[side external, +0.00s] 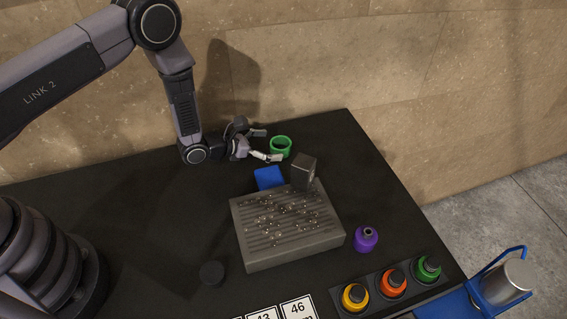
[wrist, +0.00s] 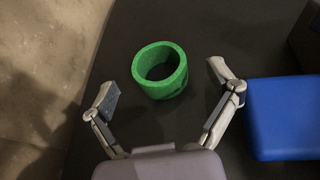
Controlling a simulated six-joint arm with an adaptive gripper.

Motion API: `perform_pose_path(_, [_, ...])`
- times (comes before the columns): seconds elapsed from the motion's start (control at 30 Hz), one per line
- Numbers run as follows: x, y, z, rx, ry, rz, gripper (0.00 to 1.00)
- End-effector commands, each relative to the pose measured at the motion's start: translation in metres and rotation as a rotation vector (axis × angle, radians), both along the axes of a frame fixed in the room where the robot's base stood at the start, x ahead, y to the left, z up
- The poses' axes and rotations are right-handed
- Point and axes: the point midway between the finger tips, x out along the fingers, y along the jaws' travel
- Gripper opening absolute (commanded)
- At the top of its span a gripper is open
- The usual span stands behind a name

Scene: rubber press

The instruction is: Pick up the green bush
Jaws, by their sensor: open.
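The green bush (side external: 281,147) is a short hollow ring standing on the black table near its back edge, with its opening up. In the wrist view the green bush (wrist: 160,71) lies ahead of and between my two fingertips, apart from both. My gripper (side external: 263,145) is open and empty, low beside the bush on its left. In the wrist view my gripper (wrist: 163,85) has its fingers spread wide, one on each side of the bush.
A blue block (side external: 268,178) lies close by; it also shows right of my right finger (wrist: 284,118). A grey block (side external: 303,171) stands by the ribbed grey tray (side external: 290,249). The stone wall (side external: 330,60) is behind the table.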

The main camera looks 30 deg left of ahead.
Motion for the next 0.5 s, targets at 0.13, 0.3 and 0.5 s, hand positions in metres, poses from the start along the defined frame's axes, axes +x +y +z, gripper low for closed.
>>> perform_pose_path(0.13, [0.019, -0.012, -0.008, 0.0, -0.002, -0.002, 0.88])
perform_pose_path(0.3, [0.027, -0.018, -0.013, 0.0, 0.001, -0.001, 0.88])
perform_pose_path(0.5, [0.028, -0.018, -0.013, 0.0, 0.001, -0.001, 0.88])
